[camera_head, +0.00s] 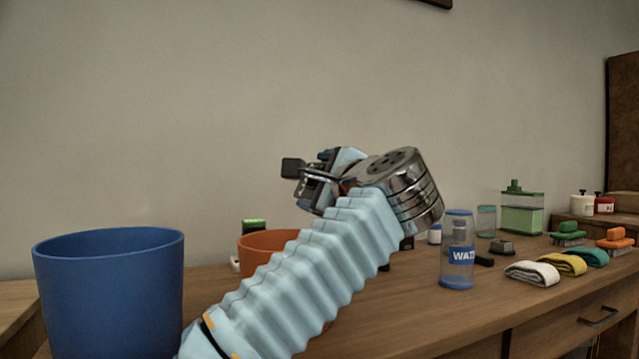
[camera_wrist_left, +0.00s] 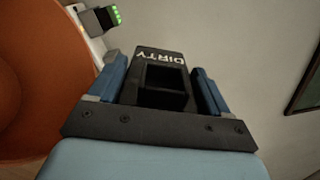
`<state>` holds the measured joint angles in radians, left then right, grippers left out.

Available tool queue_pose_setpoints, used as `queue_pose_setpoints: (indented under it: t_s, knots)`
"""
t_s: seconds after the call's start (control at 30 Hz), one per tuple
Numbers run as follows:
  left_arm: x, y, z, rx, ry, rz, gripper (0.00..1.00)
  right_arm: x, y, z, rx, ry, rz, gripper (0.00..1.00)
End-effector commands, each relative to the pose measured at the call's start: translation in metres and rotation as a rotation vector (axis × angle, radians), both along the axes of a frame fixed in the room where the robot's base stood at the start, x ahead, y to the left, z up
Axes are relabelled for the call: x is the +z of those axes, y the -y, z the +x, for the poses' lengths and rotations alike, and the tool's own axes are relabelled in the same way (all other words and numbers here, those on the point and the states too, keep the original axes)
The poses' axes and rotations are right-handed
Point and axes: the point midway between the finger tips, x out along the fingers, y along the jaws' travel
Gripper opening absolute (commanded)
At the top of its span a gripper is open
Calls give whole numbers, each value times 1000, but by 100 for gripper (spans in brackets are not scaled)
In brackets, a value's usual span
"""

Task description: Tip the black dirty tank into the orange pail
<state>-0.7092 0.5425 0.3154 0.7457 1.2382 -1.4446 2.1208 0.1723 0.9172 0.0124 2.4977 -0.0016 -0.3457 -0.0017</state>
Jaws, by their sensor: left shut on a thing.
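My left gripper (camera_head: 322,182) is up in the air, above and to the right of the orange pail (camera_head: 262,243), with my arm crossing in front of the pail. In the left wrist view the black dirty tank (camera_wrist_left: 148,60), marked "DIRTY", sits between the two blue fingers (camera_wrist_left: 160,88), which are shut on it. The tank's dark square opening faces the camera. A black part of it seems to show in the head view (camera_head: 292,167). The pail (camera_wrist_left: 35,70) fills the left of the wrist view, beside the tank. My right gripper is not in view.
A large blue bin (camera_head: 110,290) stands left of the pail. A device with a green light (camera_head: 253,226) is behind the pail. A water bottle (camera_head: 459,258), folded cloths (camera_head: 532,273), brushes (camera_head: 568,234) and a green container (camera_head: 521,213) stand right. The front middle of the wooden top (camera_head: 420,310) is clear.

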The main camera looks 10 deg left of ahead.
Motion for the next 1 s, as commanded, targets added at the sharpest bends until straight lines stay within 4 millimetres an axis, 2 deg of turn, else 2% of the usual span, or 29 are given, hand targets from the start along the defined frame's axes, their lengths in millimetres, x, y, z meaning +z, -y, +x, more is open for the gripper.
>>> queue_pose_setpoints:
  t_s: [0.37, 1.0]
  knots:
    - [-5, 0, 0, 0, 34, -48, 17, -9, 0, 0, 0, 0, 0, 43]
    - [-8, 1, 0, 0, 55, -80, 17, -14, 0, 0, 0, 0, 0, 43]
